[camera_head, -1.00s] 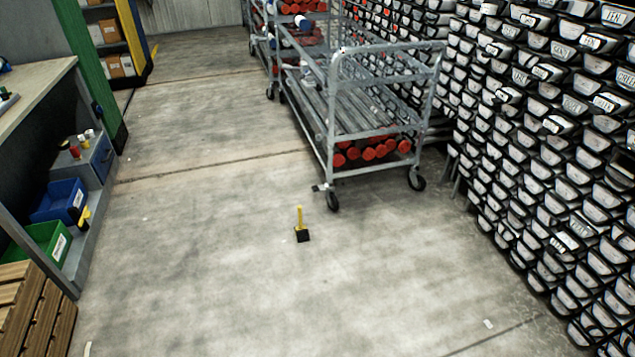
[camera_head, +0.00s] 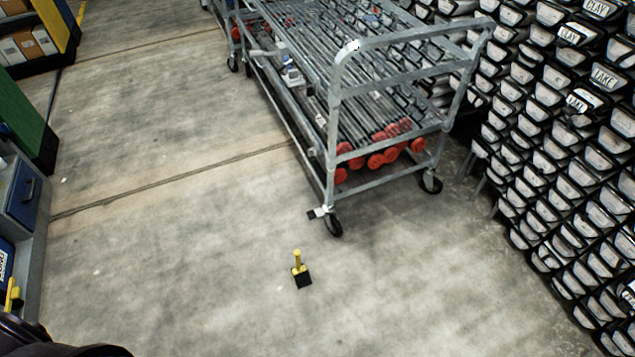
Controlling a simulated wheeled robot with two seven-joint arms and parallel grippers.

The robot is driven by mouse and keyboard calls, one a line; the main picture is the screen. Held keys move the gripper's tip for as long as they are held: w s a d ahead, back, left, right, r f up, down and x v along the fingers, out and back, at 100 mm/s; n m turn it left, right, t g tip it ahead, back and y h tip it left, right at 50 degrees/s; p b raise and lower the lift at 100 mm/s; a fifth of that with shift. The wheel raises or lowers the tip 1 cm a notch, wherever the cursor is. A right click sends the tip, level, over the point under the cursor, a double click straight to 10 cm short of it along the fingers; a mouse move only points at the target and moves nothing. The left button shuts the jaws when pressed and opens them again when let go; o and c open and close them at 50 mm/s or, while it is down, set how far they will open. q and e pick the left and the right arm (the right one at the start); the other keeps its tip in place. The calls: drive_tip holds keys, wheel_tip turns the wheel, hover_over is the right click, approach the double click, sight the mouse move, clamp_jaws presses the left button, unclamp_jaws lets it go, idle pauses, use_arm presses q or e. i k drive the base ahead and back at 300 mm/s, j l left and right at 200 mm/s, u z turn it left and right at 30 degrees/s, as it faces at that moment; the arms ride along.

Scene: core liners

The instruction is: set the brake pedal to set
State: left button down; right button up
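The grey metal cart (camera_head: 345,110) stands ahead, with liner tubes with red ends on its lower shelf. A small dark and pale tab (camera_head: 318,212) sticks out to the left at its near left caster (camera_head: 333,226). It looks like the brake pedal, but it is too small to tell whether it is set. Neither of my grippers is in view. A dark rounded shape at the bottom left corner may be part of my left arm.
A wall of labelled black bins (camera_head: 560,140) lines the right side. A workbench with a blue drawer (camera_head: 22,195) is at the left.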

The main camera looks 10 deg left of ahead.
sight(312, 214)
drive_tip(key=i+j+z, duration=0.35)
drive_tip(key=i+j, duration=0.7)
drive_tip(key=j, duration=0.15)
